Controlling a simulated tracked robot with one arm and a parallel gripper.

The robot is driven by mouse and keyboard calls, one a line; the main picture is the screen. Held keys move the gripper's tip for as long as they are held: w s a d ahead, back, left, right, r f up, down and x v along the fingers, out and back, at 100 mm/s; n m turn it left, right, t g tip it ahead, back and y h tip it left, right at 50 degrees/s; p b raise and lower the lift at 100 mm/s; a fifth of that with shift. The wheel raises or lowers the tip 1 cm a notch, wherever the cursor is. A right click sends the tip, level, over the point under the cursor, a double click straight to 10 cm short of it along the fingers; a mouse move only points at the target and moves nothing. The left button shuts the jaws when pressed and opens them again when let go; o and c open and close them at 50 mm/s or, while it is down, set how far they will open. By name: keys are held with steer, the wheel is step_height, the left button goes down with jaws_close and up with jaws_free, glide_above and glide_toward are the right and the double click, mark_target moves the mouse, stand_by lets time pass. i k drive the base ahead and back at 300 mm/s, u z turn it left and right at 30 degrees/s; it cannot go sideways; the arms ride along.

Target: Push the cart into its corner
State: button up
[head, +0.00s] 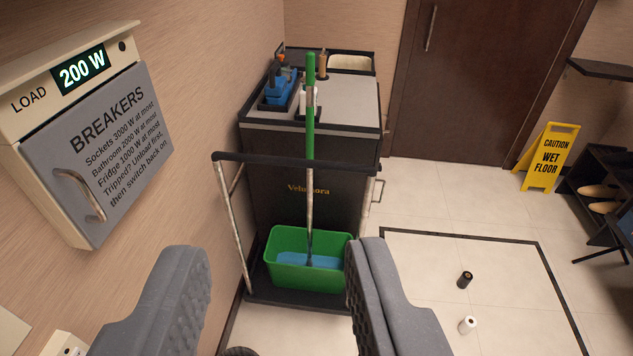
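The cart (312,172) is a dark housekeeping cart with a grey top, standing close along the left wall. Its black push handle (290,161) on light metal posts faces me. A green bucket (282,246) with blue water stands on its low front platform, and a green-handled mop (310,120) stands in the bucket. My gripper (278,275) is open, its two grey fingers apart in the foreground. The bucket shows between the fingers, beyond them. I see no contact between the fingers and the cart. The right finger hides part of the cart's front right corner.
A breaker box (95,150) reading 200 W juts from the left wall. A dark door (480,75) stands behind. A yellow wet-floor sign (549,157) and a shoe rack (600,180) are at right.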

mark_target(347, 131)
steer(key=u, duration=0.2)
steer(key=k, duration=0.15)
steer(key=u, duration=1.8)
steer(key=k, duration=1.25)
steer(key=z, duration=1.3)
steer(key=i, duration=1.65)
steer(key=u, duration=0.05)
